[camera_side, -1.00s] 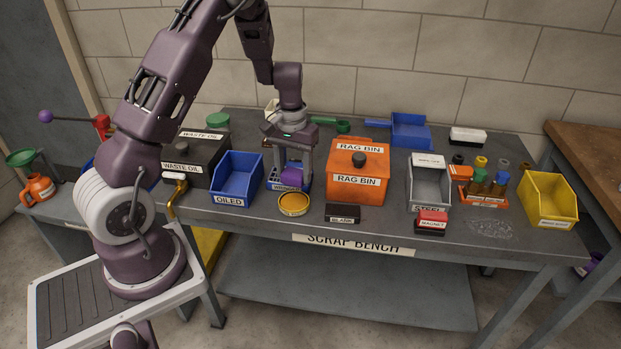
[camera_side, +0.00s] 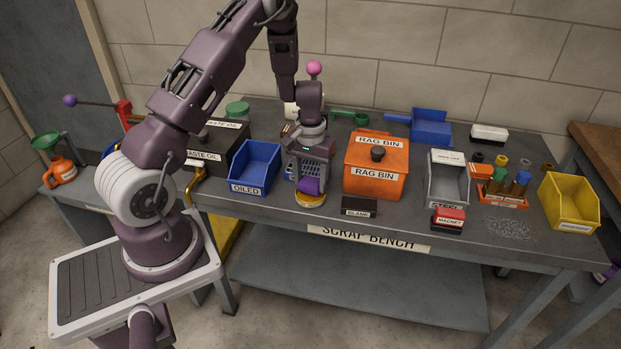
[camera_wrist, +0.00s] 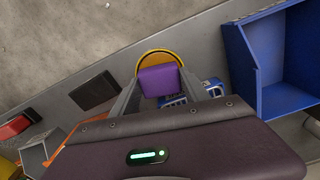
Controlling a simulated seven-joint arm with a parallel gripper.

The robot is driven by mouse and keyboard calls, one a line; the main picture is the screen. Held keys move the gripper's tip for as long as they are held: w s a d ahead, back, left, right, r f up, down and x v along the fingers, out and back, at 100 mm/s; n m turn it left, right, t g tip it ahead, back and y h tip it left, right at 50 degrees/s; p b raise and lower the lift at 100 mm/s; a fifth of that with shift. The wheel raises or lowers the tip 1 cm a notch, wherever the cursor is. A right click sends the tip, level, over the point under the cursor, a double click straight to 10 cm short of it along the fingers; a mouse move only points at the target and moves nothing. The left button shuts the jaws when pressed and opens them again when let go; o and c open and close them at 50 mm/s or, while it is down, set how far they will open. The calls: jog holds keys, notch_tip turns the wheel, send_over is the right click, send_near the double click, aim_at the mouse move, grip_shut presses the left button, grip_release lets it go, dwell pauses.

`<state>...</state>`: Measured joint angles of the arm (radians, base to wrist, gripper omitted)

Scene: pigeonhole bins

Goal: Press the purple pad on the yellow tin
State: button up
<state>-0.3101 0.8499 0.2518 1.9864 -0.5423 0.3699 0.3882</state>
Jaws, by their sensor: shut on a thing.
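My gripper (camera_side: 312,184) points down at the front of the bench, between the blue bin and the orange rag bin. It is shut on the purple pad (camera_side: 310,187), which also shows between the fingers in the wrist view (camera_wrist: 160,80). The round yellow tin (camera_side: 311,202) is directly under the pad, which hides much of its top. In the wrist view the tin's yellow rim (camera_wrist: 154,53) curves out beyond the pad. I cannot tell whether pad and tin touch.
The blue OILED bin (camera_side: 252,172) stands close at left, the orange rag bin (camera_side: 375,178) at right. A dark BLANK block (camera_side: 358,207) lies right of the tin. A blue-and-white item (camera_wrist: 213,87) is partly hidden behind the gripper. The bench's front edge is near.

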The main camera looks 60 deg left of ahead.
jog(key=shift+f, duration=0.55)
dwell(0.4)
jog(key=o, duration=1.6)
jog(key=shift+c, duration=0.6)
jog(key=shift+c, duration=1.4)
jog(key=shift+r, duration=0.1)
jog(key=c, duration=1.2)
